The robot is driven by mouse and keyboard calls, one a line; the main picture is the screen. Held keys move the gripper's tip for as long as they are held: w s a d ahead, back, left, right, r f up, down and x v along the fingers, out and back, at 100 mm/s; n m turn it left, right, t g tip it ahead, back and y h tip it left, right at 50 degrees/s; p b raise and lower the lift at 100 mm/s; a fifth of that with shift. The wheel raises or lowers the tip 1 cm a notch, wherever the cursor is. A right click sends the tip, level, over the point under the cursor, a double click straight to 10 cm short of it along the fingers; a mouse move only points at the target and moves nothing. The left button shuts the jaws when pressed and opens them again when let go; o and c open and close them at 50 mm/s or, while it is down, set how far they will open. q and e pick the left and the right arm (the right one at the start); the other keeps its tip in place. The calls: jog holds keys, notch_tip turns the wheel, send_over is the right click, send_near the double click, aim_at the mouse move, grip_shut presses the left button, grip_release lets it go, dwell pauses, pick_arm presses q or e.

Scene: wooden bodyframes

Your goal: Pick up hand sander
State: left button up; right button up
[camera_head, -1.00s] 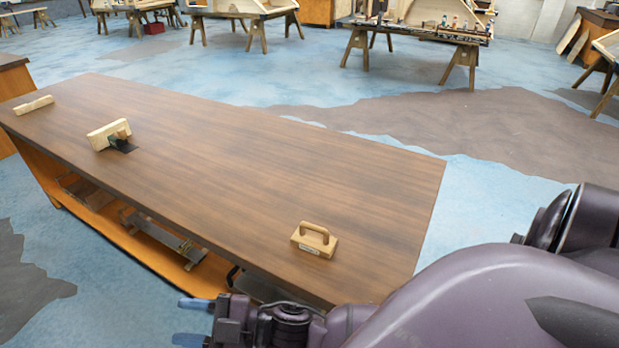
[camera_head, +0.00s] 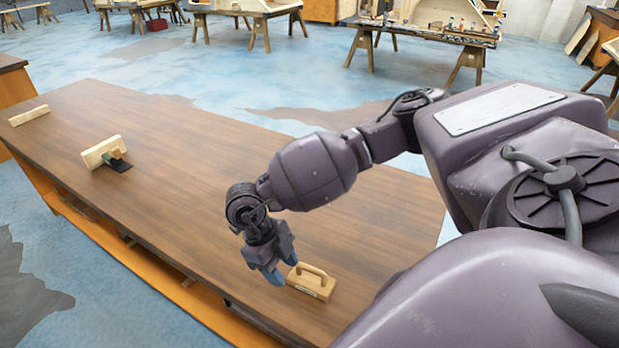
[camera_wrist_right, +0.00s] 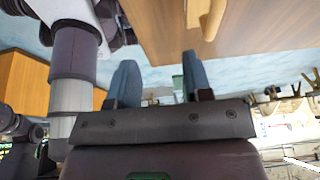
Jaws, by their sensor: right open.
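The hand sander (camera_head: 312,282), a light wooden block with an arched handle, lies on the brown workbench top (camera_head: 200,180) near its front right end. My right gripper (camera_head: 283,272) is open and empty, its blue fingers pointing down just left of the sander. It looks close above the bench; whether a finger touches the sander I cannot tell. In the right wrist view the open fingers (camera_wrist_right: 160,78) show, and a tan wooden piece, likely the sander (camera_wrist_right: 207,15), is cut off at the top edge. My left gripper is not in view.
A pale wooden block with a dark piece beside it (camera_head: 105,152) and another pale block (camera_head: 29,115) lie at the bench's left. The middle of the bench top is clear. Sawhorse tables (camera_head: 425,32) with items stand behind, across open floor.

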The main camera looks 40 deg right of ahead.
aim_at(310, 268)
jog(key=shift+t+h, duration=0.4)
jog(key=shift+h, duration=0.5)
jog(key=d, duration=0.1)
jog(key=d+f, duration=0.1)
jog(key=d, duration=0.1)
jog(key=d+f, duration=0.1)
jog(key=d, duration=0.1)
jog(key=shift+w+d+f, duration=0.1)
jog(key=shift+w+d, duration=0.15)
jog(key=shift+w, duration=0.1)
jog(key=shift+p+x, duration=0.35)
jog(key=shift+x, duration=2.75)
jog(key=shift+d, duration=0.15)
grip_shut()
